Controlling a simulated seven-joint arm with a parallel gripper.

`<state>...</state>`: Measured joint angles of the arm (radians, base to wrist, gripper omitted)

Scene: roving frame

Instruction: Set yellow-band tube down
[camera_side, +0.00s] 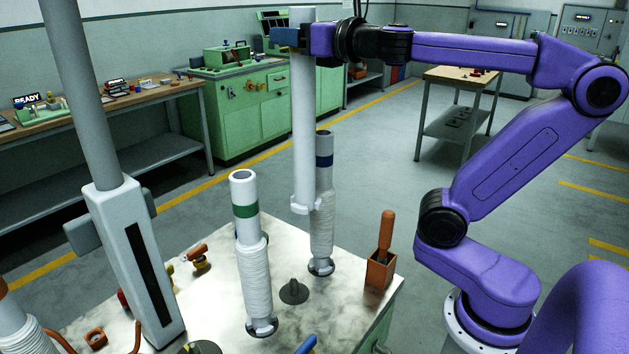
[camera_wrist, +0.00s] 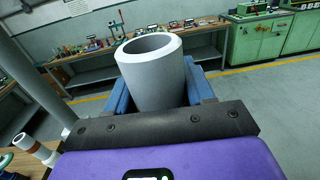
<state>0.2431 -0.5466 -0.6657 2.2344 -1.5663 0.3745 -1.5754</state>
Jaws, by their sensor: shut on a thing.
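My gripper (camera_side: 290,40) is shut on a long pale tube (camera_side: 303,125) near its top and holds it upright. In the wrist view the tube's hollow grey top (camera_wrist: 155,75) stands between my blue fingers. No yellow band shows on the part I see. The lower end, with a wider white collar, overlaps the blue-band tube (camera_side: 322,215) in the side view; I cannot tell whether they touch. The blue-band tube and a green-band tube (camera_side: 254,265) stand upright on the pale tabletop (camera_side: 345,255), both wound with white. A bare dark cone (camera_side: 293,291) sits between their bases.
A tall grey column (camera_side: 135,260) with a black slot stands at the left. An orange box (camera_side: 380,271) with an orange-handled tool stands at the table's right edge. An orange-band tube (camera_wrist: 30,145) is at lower left in the wrist view.

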